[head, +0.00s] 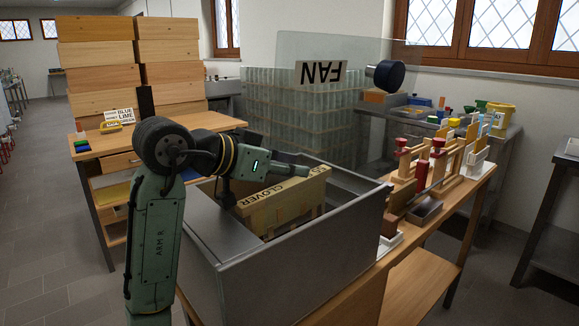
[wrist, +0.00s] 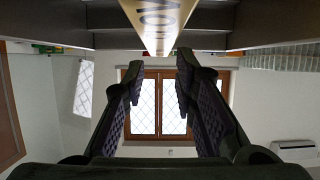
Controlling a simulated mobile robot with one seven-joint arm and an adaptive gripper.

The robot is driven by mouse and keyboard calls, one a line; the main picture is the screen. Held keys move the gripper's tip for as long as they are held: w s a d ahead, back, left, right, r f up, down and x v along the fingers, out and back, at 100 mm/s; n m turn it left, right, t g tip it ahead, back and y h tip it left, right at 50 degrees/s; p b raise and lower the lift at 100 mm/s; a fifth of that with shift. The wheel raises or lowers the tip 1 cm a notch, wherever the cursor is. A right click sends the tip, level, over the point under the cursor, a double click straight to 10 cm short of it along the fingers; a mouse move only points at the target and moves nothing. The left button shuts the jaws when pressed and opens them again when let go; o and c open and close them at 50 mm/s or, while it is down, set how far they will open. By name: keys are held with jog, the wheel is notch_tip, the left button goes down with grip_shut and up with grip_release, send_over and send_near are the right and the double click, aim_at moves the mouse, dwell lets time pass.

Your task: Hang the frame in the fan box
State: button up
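A grey metal box (head: 300,262) with an open top stands in front of me. A raised clear panel (head: 345,48) above it bears the word FAN, upside down, and a dark round knob. A pale wooden frame (head: 285,213) marked CLOVER is inside the box walls; its lower part is hidden. My gripper (head: 300,171) is above the frame, pointing right. In the wrist view my gripper (wrist: 157,78) has its fingers apart with nothing between them. The lettered wooden bar (wrist: 158,22) shows at the top of that view, clear of the fingers.
A wooden bench (head: 425,262) to the right holds racks with red-topped parts and small trays. Stacked wooden boxes (head: 100,60) and a small wooden table (head: 120,157) stand at the left. Stacked glass jars (head: 300,112) are behind the box. Grey floor is open at far left.

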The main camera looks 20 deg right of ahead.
jog(key=o, duration=0.4)
jog(key=shift+a, duration=0.1)
jog(key=v, duration=1.2)
